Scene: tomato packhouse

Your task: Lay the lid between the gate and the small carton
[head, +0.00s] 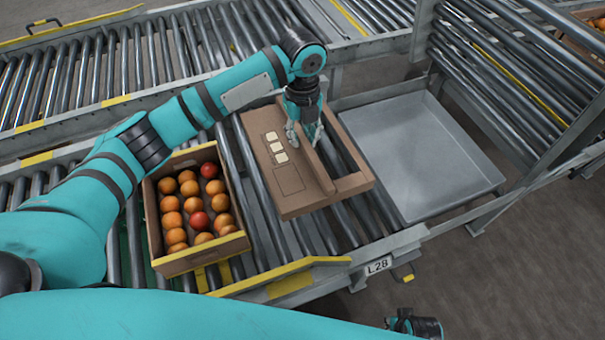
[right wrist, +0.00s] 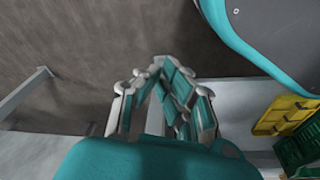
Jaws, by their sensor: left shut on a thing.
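The lid (head: 262,184) is a flat brown cardboard piece with cream labels, a marked square and a raised rib. It is over the roller conveyor, right of the small carton (head: 189,260); I cannot tell whether it touches the rollers. My left gripper (head: 303,137) is shut on the lid's rib near its far part. The small carton is open and holds several orange and red tomatoes. My right gripper (right wrist: 160,62) looks shut and empty in the right wrist view, clear of the lid.
A grey metal tray (head: 425,160) stands right of the conveyor, empty. A label plate marked L28 (head: 378,266) is on the near frame. Another roller line (head: 90,75) runs behind. Bare rollers (head: 245,225) show between carton and lid.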

